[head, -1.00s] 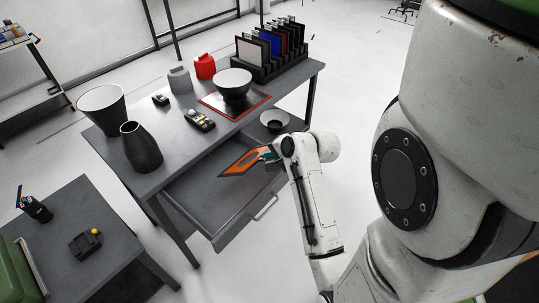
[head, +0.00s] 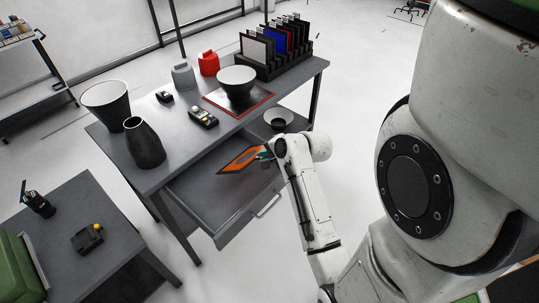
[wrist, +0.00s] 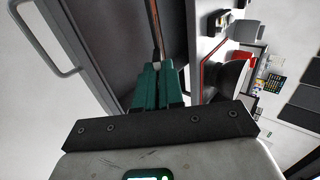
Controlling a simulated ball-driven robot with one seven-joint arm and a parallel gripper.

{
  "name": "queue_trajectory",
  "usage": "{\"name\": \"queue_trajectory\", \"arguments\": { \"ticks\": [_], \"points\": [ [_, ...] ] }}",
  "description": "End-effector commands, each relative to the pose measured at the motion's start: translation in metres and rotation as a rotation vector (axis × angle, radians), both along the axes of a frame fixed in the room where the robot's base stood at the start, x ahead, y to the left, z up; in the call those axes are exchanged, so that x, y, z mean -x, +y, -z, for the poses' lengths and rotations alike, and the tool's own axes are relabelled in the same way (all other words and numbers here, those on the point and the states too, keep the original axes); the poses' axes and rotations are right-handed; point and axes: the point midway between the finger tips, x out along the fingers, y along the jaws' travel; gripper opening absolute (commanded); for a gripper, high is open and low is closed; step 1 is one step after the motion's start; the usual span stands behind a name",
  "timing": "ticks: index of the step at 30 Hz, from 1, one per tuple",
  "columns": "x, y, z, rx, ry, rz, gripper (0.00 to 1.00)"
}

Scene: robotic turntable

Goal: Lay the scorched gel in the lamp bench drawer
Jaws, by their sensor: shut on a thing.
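The scorched gel (head: 238,163) is a thin orange sheet with dark edges, tilted above the open lamp bench drawer (head: 222,208). My gripper (head: 264,153) is shut on its right end. In the wrist view, the green fingers of my gripper (wrist: 158,82) are closed together on the gel, seen edge-on as a thin brownish strip (wrist: 157,35). The grey drawer is pulled out from under the bench top, and its visible floor looks bare. Its inner part is hidden under the top. The drawer also shows in the wrist view (wrist: 110,40).
On the bench top (head: 180,140) stand a dark vase (head: 145,145), a white-lined bucket (head: 106,105), a bowl (head: 237,85) and a rack of coloured gels (head: 270,65). The drawer handle (head: 268,206) sticks out in front. A smaller bowl (head: 278,118) sits beyond my gripper.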

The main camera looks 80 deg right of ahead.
Motion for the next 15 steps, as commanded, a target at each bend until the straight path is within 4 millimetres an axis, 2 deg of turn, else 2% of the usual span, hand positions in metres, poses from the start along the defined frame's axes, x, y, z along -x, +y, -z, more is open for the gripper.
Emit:
{"name": "queue_trajectory", "arguments": {
  "ticks": [15],
  "points": [
    [-0.024, -0.015, 0.026, 0.002, 0.0, -0.001, 0.0]
  ]
}}
